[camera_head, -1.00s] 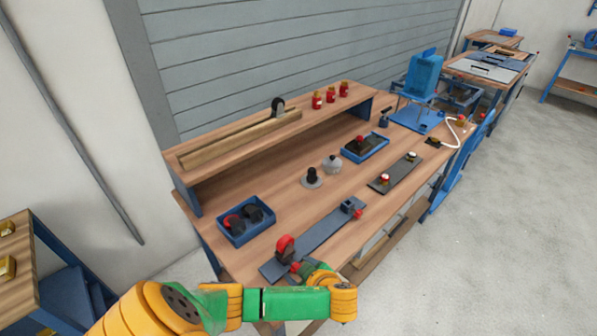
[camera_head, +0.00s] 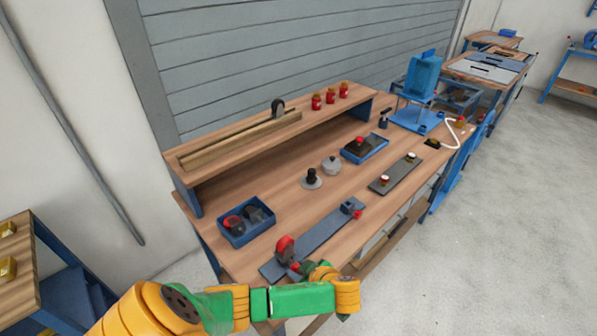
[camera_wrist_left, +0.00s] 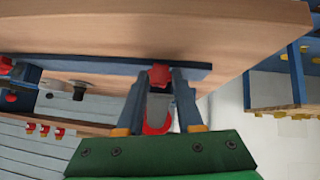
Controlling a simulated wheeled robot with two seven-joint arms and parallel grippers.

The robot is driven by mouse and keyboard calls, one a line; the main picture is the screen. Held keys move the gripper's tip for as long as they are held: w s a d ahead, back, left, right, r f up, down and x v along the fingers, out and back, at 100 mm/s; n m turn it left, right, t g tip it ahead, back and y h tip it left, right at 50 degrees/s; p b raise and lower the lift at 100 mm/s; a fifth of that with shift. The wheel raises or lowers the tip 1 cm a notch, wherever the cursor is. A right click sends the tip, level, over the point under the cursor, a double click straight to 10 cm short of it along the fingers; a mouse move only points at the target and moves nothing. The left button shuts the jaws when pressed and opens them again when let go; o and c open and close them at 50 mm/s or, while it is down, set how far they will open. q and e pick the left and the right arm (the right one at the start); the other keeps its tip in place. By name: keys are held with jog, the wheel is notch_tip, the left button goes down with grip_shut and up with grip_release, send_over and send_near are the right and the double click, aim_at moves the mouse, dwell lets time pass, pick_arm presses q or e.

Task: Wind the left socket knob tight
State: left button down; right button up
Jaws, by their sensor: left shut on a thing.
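A dark grey-blue strip (camera_head: 325,232) lies along the front of the bench with a fixture at each end. The near left fixture carries an upright red round piece (camera_head: 285,245) and a small red knob, which shows in the left wrist view (camera_wrist_left: 159,75). My left gripper (camera_wrist_left: 158,84) is shut on this knob, its two fingertips on either side of it. In the head view, my left gripper (camera_head: 301,270) partly hides the knob. The far right fixture (camera_head: 350,207) also has a red knob (camera_head: 358,214). My right gripper is not in view.
A blue bin with dark and red round parts (camera_head: 239,239) stands left of the strip. Behind it are a black knobbed piece (camera_head: 311,178) and a grey one (camera_head: 332,166). A dark plate (camera_head: 402,175) lies to the right. A raised shelf (camera_head: 230,150) runs behind.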

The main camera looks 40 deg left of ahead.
pick_arm(q)
jog(key=shift+w+d+g, duration=0.1)
jog(key=shift+g, duration=0.5)
jog(key=shift+w+f+m+g, duration=0.1)
jog(key=shift+m+g, duration=0.5)
jog(key=shift+w+f+m+g+b, duration=0.15)
jog(key=shift+m+g+b, duration=0.25)
jog(key=shift+g+b, duration=0.5)
jog(key=shift+b, duration=0.4)
jog(key=c, duration=0.6)
grip_release()
jog(key=shift+o, duration=0.2)
jog(key=shift+r+g, duration=0.2)
jog(key=shift+g, duration=0.1)
